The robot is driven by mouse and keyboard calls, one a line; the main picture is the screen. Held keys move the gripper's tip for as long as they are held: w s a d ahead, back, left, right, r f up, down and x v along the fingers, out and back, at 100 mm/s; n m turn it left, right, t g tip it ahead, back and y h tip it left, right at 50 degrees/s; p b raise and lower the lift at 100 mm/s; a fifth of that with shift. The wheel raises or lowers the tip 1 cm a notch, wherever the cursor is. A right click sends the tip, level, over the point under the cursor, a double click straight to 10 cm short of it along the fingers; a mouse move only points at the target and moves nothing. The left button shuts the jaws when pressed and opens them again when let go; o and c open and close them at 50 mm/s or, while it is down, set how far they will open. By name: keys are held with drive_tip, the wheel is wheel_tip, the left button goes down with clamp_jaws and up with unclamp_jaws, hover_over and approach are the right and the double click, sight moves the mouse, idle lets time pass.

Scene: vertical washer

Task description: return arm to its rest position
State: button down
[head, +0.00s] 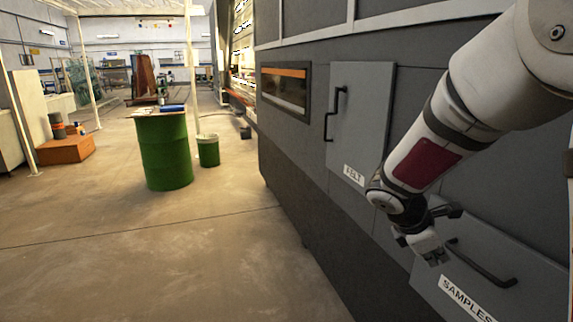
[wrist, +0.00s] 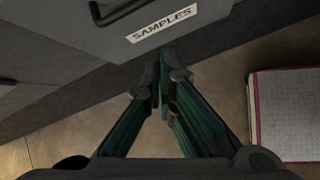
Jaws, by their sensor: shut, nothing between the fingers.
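My gripper (head: 432,256) hangs at the end of my white arm, in front of the grey machine (head: 300,160) at the right of the head view. In the wrist view my gripper (wrist: 163,62) has its fingertips together with nothing between them. The SAMPLES label (wrist: 163,23) shows above the fingertips in the wrist view. I cannot tell whether the fingers touch the machine.
A FELT door (head: 360,115) with a vertical handle is closed, left of my arm. A green barrel (head: 164,150) and a green bucket (head: 208,150) stand on the open floor. A red-edged, pale flat thing (wrist: 288,112) lies at the right in the wrist view.

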drive_tip(key=s+a+r+m+y+p, duration=0.1)
drive_tip(key=s+a+r+m, duration=0.3)
drive_tip(key=s, duration=0.5)
drive_tip(key=s+a+r+m+t+y+p, duration=0.1)
drive_tip(key=s+a+r+m+y, duration=0.3)
drive_tip(key=s+m, duration=0.3)
drive_tip(key=s+a+r+m+t+y+p, duration=0.1)
drive_tip(key=s+a+r+m, duration=0.4)
drive_tip(key=s, duration=0.6)
drive_tip(key=shift+s+a+r+y+p, duration=0.15)
drive_tip(key=shift+r+y+p, duration=0.35)
drive_tip(key=shift+y, duration=0.2)
